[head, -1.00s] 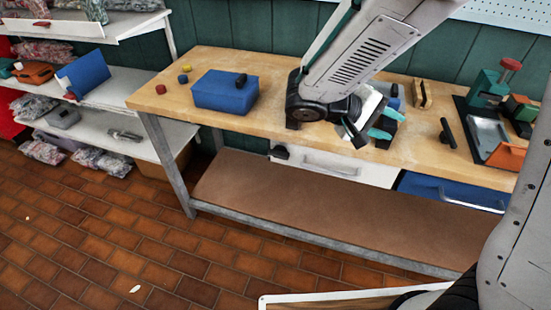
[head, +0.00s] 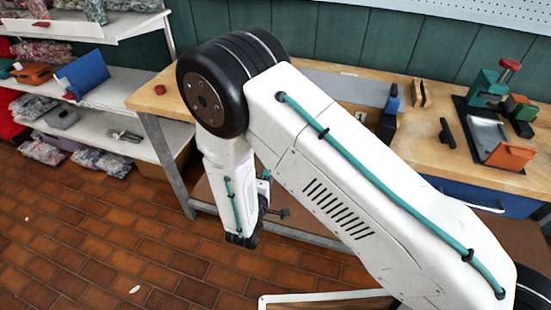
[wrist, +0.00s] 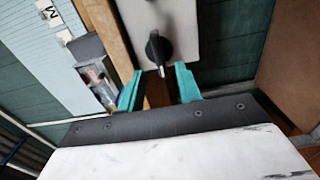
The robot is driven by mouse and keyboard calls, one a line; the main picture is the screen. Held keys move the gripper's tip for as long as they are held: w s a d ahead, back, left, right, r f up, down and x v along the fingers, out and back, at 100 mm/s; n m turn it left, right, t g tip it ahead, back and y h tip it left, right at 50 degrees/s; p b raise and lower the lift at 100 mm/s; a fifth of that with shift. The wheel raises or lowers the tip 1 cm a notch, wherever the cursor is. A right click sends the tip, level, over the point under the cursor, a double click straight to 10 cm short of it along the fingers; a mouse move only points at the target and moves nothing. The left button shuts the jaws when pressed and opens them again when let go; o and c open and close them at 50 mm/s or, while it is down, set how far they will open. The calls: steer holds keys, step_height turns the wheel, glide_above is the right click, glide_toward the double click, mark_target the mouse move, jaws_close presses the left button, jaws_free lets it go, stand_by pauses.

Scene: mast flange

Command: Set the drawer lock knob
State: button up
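The black drawer lock knob (wrist: 158,48) sits on the pale drawer front (wrist: 186,20) in the wrist view. Its grip bar runs roughly up and down in that picture. My gripper (wrist: 158,86) is open, with its teal fingers apart and nothing held between them. The knob is just beyond the fingertips, roughly centred on the gap; I cannot see any contact. In the head view, my arm hides the knob and the pale drawer, and the gripper shows only in part, low in front of the bench.
The wooden bench top (head: 440,150) runs along the wall. A blue drawer (head: 470,194) is under its right part. Shelves (head: 120,130) with bags stand at the left.

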steer(key=x, duration=0.6)
steer(key=shift+w, duration=0.1)
jaws_close()
